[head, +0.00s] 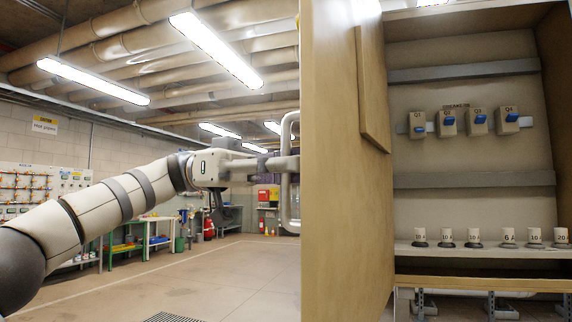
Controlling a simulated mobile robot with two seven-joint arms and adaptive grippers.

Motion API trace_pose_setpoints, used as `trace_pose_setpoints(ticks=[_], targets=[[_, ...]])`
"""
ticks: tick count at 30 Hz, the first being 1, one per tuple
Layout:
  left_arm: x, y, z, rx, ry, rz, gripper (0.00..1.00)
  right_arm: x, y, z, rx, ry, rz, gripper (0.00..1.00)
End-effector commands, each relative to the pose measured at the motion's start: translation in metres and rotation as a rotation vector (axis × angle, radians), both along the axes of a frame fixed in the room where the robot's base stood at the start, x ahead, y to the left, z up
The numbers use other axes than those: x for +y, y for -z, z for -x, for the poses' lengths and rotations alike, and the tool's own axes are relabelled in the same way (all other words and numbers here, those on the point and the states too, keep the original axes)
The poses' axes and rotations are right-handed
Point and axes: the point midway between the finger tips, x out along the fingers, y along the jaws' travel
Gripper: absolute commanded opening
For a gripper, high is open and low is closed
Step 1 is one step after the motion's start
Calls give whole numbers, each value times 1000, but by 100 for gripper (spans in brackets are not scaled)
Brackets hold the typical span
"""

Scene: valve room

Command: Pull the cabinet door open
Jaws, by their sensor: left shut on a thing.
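The cabinet door (335,220) is a tan panel swung well open, standing to the left of the cabinet (470,155), whose inside shows. A pale bar handle (285,205) is on the door's left, outer side. My left gripper (286,165) is shut on this handle, its arm reaching in from the left. The fingertips are small in the picture and partly hidden by the handle. My right gripper is not in view.
Inside the cabinet are several breakers with blue levers (478,120) and a shelf (470,252) with several small labelled white parts. Workbenches (140,240) and a red extinguisher (208,228) stand far back. The floor (225,280) left of the door is clear.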

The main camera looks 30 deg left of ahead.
Motion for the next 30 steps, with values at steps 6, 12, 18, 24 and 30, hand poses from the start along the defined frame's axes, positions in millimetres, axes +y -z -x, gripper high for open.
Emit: trace_pose_setpoints(ticks=[6,12,18,24,30], targets=[[-1,6,-3,9,3,-10,0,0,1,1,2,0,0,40],[-1,6,-3,9,3,-10,0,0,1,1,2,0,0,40],[-1,6,-3,9,3,-11,0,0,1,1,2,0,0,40],[-1,4,-2,5,2,-7,31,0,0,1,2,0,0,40],[0,2,-2,3,1,-3,31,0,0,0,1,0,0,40]])
